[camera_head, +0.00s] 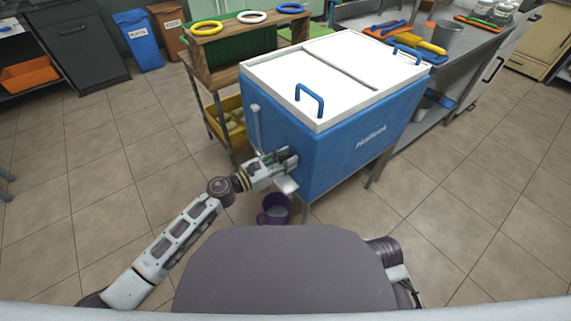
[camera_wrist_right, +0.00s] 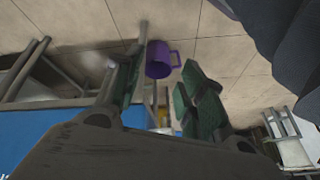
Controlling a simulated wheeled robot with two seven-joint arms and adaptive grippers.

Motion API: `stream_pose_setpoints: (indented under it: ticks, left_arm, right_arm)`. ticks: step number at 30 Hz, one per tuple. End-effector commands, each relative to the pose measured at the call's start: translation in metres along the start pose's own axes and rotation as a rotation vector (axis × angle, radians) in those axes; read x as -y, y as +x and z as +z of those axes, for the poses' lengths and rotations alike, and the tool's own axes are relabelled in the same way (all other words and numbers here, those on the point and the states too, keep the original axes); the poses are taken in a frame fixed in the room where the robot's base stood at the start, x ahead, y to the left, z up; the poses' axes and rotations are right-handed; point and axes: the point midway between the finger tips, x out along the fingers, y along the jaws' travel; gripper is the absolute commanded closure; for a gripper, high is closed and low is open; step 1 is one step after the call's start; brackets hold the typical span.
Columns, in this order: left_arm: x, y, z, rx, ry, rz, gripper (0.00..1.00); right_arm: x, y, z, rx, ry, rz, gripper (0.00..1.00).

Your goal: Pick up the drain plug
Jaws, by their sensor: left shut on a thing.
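The blue cooler (camera_head: 345,150) with white lids stands in the middle of the head view. My left gripper (camera_head: 288,166) is at the lower part of its left side, touching or very close to the wall. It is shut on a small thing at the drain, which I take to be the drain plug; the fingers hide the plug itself. My right gripper (camera_wrist_right: 166,82) shows in the right wrist view, with its green-padded fingers apart and nothing between them. In the head view only part of my right arm shows, at the bottom right.
A purple mug (camera_head: 274,209) stands on the floor below my left gripper; it also shows in the right wrist view (camera_wrist_right: 160,60). A wooden rack with coloured rings (camera_head: 252,17) stands behind the cooler. A metal counter (camera_head: 465,45) stands at right. The tiled floor at left is clear.

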Motion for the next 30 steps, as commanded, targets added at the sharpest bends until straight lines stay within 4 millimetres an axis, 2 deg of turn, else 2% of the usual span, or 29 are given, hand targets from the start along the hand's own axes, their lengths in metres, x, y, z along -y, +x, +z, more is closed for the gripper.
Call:
stream_pose_setpoints:
  ticks: [1,3,14,23,30]
  left_arm:
    - [-0.001,0.0,0.011,0.0,0.003,0.0,0.94]
    - [-0.001,0.0,0.019,0.0,0.002,0.0,0.94]
    - [0.0,0.0,0.052,0.0,0.001,0.0,0.94]
    - [-0.001,0.0,0.079,0.0,0.002,0.0,0.94]
    - [-0.001,0.0,0.111,0.0,0.003,0.0,0.94]
  right_arm:
    - [0.0,-0.01,-0.004,0.009,-0.004,0.007,0.6]
    - [-0.001,-0.018,-0.005,0.025,-0.007,0.015,0.6]
    - [-0.006,-0.053,-0.011,0.087,-0.019,0.055,0.6]
    - [-0.011,-0.04,-0.004,0.125,-0.014,0.066,0.6]
    - [-0.017,-0.023,0.005,0.166,-0.009,0.077,0.6]
